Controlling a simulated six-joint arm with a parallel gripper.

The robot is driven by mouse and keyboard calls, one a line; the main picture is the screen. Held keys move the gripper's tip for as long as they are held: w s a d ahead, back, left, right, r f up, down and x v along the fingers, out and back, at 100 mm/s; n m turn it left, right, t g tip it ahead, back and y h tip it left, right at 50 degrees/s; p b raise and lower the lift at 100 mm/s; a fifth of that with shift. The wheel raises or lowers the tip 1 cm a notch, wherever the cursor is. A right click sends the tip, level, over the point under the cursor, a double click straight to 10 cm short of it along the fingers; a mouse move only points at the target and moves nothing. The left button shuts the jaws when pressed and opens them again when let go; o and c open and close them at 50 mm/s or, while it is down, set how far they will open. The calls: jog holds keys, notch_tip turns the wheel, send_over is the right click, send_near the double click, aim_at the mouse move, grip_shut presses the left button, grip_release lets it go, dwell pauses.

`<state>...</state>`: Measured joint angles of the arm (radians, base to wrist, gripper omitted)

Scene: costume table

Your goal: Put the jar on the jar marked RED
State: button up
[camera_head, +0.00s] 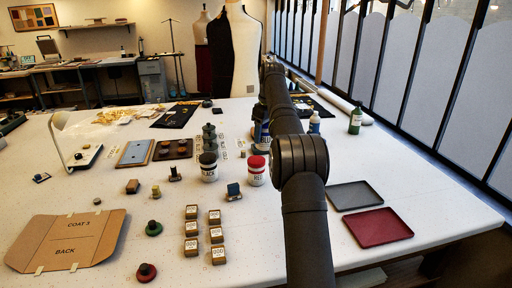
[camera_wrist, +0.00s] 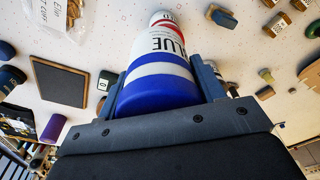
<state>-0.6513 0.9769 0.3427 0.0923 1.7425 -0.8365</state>
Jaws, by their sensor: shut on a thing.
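My gripper (camera_wrist: 160,84) is shut on a jar with a blue lid (camera_wrist: 158,92) and a white label reading BLUE, upside down in the wrist view. One finger is on each side of the jar. The jar marked RED (camera_head: 257,174), with a red lid and white label, stands on the table just left of my arm. A red and white patch (camera_wrist: 164,19) shows beyond the held jar; I cannot tell what it belongs to.
A jar marked BLACK (camera_head: 208,171) stands left of the red one. Several small labelled blocks (camera_head: 191,228) stand in front. A grey tray (camera_head: 354,195) and a red tray (camera_head: 378,228) lie to the right. A blue bottle (camera_head: 315,126) and a green bottle (camera_head: 355,121) stand behind.

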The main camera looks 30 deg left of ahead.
jog(key=shift+s+a+f, duration=0.1)
jog(key=shift+a+f, duration=0.45)
jog(key=shift+f, duration=0.45)
jog(key=shift+s+a+f, duration=0.1)
jog(key=shift+a+f, duration=0.45)
jog(key=shift+f, duration=0.4)
jog(key=shift+s+a+f, duration=0.1)
jog(key=shift+a+f, duration=0.45)
jog(key=shift+f, duration=0.45)
jog(key=shift+f, duration=0.15)
jog(key=o, duration=1.2)
jog(key=shift+c, duration=0.2)
jog(key=shift+d+r, duration=0.15)
jog(key=shift+r, duration=1.15)
jog(key=shift+d+r, duration=0.2)
jog(key=shift+r, duration=1.05)
jog(key=shift+d+r, duration=0.15)
jog(key=shift+r, duration=1.15)
jog(key=shift+f, duration=0.1)
